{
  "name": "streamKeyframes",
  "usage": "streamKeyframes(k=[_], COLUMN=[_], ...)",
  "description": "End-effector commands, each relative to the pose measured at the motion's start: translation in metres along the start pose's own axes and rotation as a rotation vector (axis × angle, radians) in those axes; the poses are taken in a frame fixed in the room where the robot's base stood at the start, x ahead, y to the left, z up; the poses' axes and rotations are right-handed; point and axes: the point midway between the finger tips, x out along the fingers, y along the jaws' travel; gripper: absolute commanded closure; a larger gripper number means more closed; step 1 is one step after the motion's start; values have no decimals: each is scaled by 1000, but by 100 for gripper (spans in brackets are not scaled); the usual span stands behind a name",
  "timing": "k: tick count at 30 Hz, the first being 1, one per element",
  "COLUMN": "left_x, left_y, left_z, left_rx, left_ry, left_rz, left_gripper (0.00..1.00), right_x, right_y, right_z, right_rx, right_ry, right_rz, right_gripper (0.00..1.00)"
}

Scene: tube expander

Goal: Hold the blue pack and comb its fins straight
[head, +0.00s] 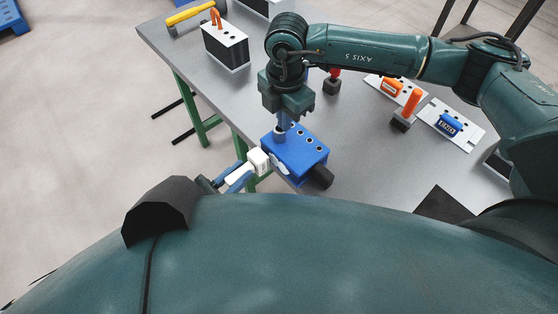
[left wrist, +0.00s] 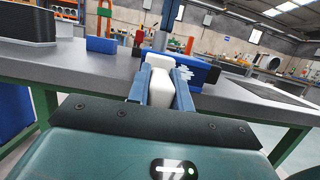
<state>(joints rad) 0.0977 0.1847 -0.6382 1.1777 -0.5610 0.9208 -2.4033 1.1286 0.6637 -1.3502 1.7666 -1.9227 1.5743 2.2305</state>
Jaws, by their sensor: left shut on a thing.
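The blue pack (head: 312,153), a box with a row of dark holes on top, sits at the table's near edge; its blue side also shows in the left wrist view (left wrist: 203,69). My left gripper (head: 250,166) is at its left side. In the left wrist view its two blue fingers (left wrist: 160,92) are closed on a white block (left wrist: 160,84) beside the pack. Whether the block is fixed to the pack is unclear. My right gripper (head: 284,121) points down over the pack's back left part.
A black cylinder (head: 320,177) is at the pack's front right. White plates with an orange piece (head: 392,88) and a blue piece (head: 450,126) lie right, near an orange-handled tool (head: 411,101). A black-and-white box (head: 226,46) stands back left. Bare table (head: 372,165) lies right of the pack.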

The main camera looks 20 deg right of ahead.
Motion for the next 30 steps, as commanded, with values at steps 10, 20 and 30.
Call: streamKeyframes(k=[10,20,30], left_x=[12,14,14], left_y=[0,0,0], left_z=[-4,-4,-4], left_rx=[0,0,0], left_ry=[-2,-2,-2], left_rz=[1,0,0], left_gripper=[100,100,100], right_x=[7,7,7], right_y=[-4,-4,-4], right_z=[-2,-2,-2], right_rx=[-3,-3,-3], right_ry=[4,4,4], right_rz=[-15,-15,-15], right_gripper=[100,100,100])
